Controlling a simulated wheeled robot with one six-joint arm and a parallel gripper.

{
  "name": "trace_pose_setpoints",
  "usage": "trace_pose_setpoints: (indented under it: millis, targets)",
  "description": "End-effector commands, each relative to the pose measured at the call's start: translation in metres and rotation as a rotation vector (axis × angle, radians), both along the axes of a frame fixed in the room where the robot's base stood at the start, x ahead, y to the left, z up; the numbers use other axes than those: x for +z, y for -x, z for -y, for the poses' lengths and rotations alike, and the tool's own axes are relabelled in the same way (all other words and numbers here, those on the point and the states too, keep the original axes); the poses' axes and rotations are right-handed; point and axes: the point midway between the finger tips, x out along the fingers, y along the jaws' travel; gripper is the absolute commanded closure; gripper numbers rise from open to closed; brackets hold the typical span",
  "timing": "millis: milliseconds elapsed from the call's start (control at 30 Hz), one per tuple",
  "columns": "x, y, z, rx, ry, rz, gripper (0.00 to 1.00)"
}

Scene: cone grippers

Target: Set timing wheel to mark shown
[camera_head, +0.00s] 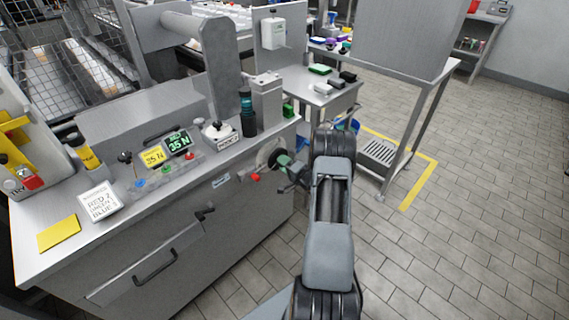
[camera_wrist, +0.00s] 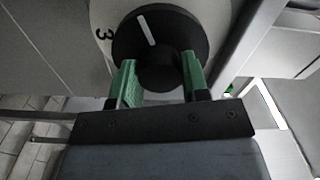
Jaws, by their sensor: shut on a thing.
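The timing wheel shows in the wrist view as a black round knob (camera_wrist: 185,27) with a white pointer line, in front of a pale dial (camera_wrist: 101,15). A "3" is printed on the dial, left of the knob. The pointer line leans up and slightly left. My gripper (camera_wrist: 158,80) has green fingers on both sides of the knob's lower black part and is shut on it. In the head view my gripper (camera_head: 287,171) is at the wheel on the cabinet's right side.
Displays (camera_head: 178,143) and small buttons stand on the counter (camera_head: 75,262). Tiled floor (camera_head: 480,230) to the right is clear.

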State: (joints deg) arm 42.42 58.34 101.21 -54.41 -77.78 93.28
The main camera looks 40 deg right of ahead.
Motion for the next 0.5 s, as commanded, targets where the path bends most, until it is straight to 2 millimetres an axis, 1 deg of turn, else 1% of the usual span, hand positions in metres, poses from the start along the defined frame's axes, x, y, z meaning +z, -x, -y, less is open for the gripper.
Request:
trace_pose_setpoints:
  millis: [233,500]
  targets:
    - [-0.0005,0.0003,-0.0001,0.001,-0.037,-0.008,0.82]
    - [-0.0007,0.0003,-0.0001,0.001,-0.04,-0.008,0.82]
